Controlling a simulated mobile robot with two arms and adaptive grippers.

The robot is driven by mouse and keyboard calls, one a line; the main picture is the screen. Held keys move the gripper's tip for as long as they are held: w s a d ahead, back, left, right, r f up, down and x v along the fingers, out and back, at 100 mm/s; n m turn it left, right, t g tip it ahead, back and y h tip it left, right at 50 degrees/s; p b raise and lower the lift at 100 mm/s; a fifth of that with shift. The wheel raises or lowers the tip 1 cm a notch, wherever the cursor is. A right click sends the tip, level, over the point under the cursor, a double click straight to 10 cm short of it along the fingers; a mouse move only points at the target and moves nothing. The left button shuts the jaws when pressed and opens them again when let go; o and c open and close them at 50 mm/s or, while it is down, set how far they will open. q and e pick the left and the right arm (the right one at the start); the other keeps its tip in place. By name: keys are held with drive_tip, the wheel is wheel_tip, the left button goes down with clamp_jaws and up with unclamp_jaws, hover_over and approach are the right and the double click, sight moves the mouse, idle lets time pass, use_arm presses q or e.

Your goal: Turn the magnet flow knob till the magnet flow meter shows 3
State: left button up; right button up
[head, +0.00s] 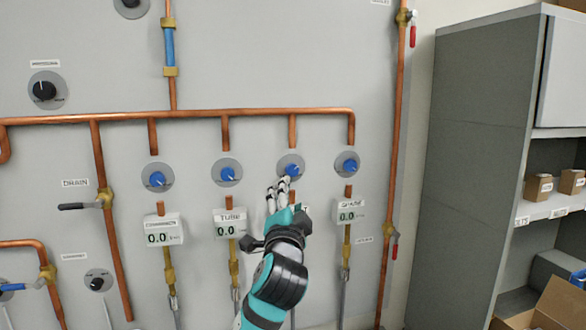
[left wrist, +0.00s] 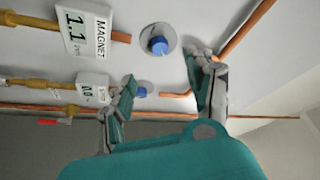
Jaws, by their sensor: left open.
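The magnet flow knob (head: 292,170) is a blue knob on a grey round plate, third in a row of blue knobs in the head view. It also shows in the left wrist view (left wrist: 158,46). The magnet flow meter (left wrist: 82,33) is a white box reading 1.1 in the left wrist view; my arm mostly hides it in the head view. My left gripper (head: 278,186) is open and empty, its fingertips close to the magnet knob. In the left wrist view the knob lies just beyond the gap between the fingers (left wrist: 163,68); contact cannot be told. My right gripper is not in view.
Neighbouring blue knobs (head: 228,174) (head: 346,164) flank the magnet knob. Meters reading 0.0 (head: 229,223) (head: 348,212) hang below them. A copper pipe (head: 190,115) runs above the row. A grey shelf unit (head: 475,150) with boxes stands at the right.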

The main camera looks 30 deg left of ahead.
sight(292, 171)
use_arm(q)
drive_tip(key=p+x, duration=0.4)
drive_tip(key=x, duration=0.6)
drive_tip(key=shift+a+r, duration=0.1)
drive_tip(key=shift+r, duration=0.05)
drive_tip(key=shift+w+a, duration=0.35)
drive_tip(key=shift+w, duration=0.3)
